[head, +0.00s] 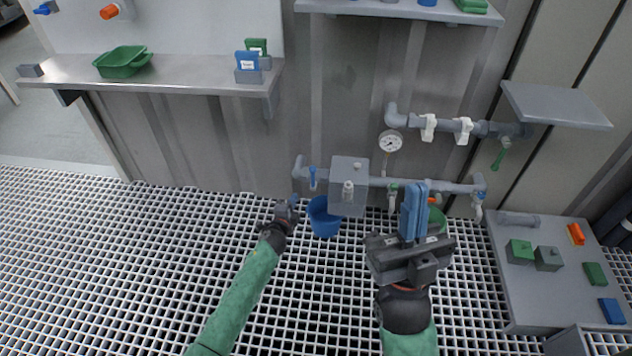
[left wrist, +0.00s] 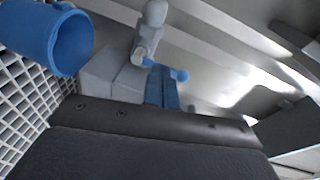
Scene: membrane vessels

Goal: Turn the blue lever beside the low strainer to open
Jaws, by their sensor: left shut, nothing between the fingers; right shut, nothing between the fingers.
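The low strainer (head: 348,183) is a grey box on the low pipe in the head view. My left gripper (head: 293,201) is shut and empty, just below and left of the lever. In the left wrist view its blue fingers (left wrist: 161,90) are together, with a blue rounded end (left wrist: 180,75) beside them that may be the lever; I cannot tell whether they touch. My right gripper (head: 415,205) is shut and empty, its blue fingers pointing up in front of the low pipe.
A blue bucket (head: 323,222) hangs or stands below the strainer; it also shows in the left wrist view (left wrist: 60,42). A green bucket (head: 437,220) is partly hidden behind my right gripper. A gauge (head: 390,143) and upper pipe are above. A grey bench (head: 520,290) stands right.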

